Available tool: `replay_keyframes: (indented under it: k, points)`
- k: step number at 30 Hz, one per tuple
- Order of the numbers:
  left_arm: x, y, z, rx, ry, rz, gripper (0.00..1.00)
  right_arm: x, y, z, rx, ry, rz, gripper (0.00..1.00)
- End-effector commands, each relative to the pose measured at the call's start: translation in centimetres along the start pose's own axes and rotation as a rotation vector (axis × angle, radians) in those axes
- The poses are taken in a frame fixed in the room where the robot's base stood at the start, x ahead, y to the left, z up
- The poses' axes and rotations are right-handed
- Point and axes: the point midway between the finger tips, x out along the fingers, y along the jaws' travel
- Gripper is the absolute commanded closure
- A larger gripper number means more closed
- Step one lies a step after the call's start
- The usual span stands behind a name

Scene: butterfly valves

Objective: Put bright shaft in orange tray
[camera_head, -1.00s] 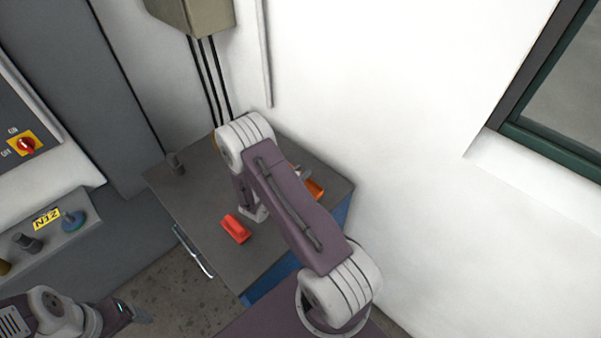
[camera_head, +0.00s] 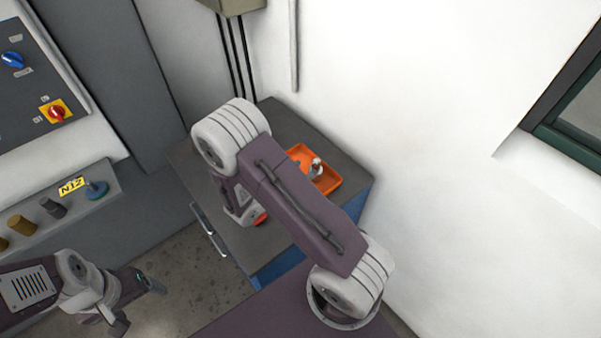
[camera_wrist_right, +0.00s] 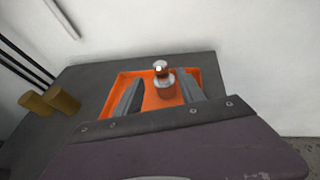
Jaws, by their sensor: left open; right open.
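The orange tray (camera_head: 327,183) lies on the grey cabinet top beside my right arm. A bright metal shaft-like piece (camera_head: 316,166) is inside the tray. In the right wrist view the tray (camera_wrist_right: 120,84) is ahead, and the bright piece (camera_wrist_right: 164,80) looks upright inside it, with a rounded top. My right gripper (camera_wrist_right: 160,94) is open, its two fingers either side of the piece in that picture; I cannot tell whether they touch it. In the head view my right arm hides its fingers. My left gripper (camera_head: 137,304) is open and empty at the lower left, above the floor.
A red object (camera_head: 261,218) on the cabinet top (camera_head: 290,125) is mostly hidden by my right arm. A control panel (camera_head: 50,75) is at left; a white wall (camera_head: 420,120) is behind.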

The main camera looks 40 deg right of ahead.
Motion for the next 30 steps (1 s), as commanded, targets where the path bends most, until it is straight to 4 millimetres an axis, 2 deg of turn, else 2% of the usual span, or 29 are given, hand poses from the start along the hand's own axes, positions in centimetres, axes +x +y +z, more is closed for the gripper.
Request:
replay_keyframes:
  k: [3, 8, 10, 12, 14, 16, 18, 22, 25, 30]
  points:
    - [0.1, 0.0, 0.0, 0.0, 0.0, 0.0, 0.21, -1.0, 0.0, 0.0, -0.001, 0.001, 0.001, 0.53]
    - [0.1, 0.0, 0.0, 0.0, 0.0, 0.0, 0.21, -1.2, -0.6, 0.1, 0.019, 0.012, -0.023, 0.53]
    - [0.1, 0.0, 0.0, 0.0, 0.0, 0.0, 0.21, -1.4, -3.0, 0.3, 0.114, 0.068, -0.123, 0.53]
    - [0.1, 0.0, 0.0, 0.0, 0.0, 0.0, 0.21, -2.7, -7.0, -0.1, 0.307, 0.181, -0.302, 0.53]
    - [0.1, 0.0, 0.0, 0.0, 0.0, 0.0, 0.21, -5.1, -10.0, -1.4, 0.535, 0.312, -0.479, 0.53]
    - [0.1, 0.0, 0.0, 0.0, 0.0, 0.0, 0.21, -8.6, -11.5, -3.3, 0.823, 0.469, -0.666, 0.53]
    - [0.1, 0.0, 0.0, 0.0, 0.0, 0.0, 0.21, -11.8, -10.9, -4.6, 1.106, 0.609, -0.811, 0.53]
    - [0.1, 0.0, 0.0, 0.0, 0.0, 0.0, 0.21, -15.5, -7.8, -4.6, 1.515, 0.791, -0.972, 0.53]
    - [0.1, 0.0, 0.0, 0.0, 0.0, 0.0, 0.21, -16.6, -6.2, -4.0, 1.677, 0.854, -1.024, 0.53]
    - [0.1, 0.0, 0.0, 0.0, 0.0, 0.0, 0.21, -16.8, -5.8, -3.9, 1.72, 0.87, -1.04, 0.53]
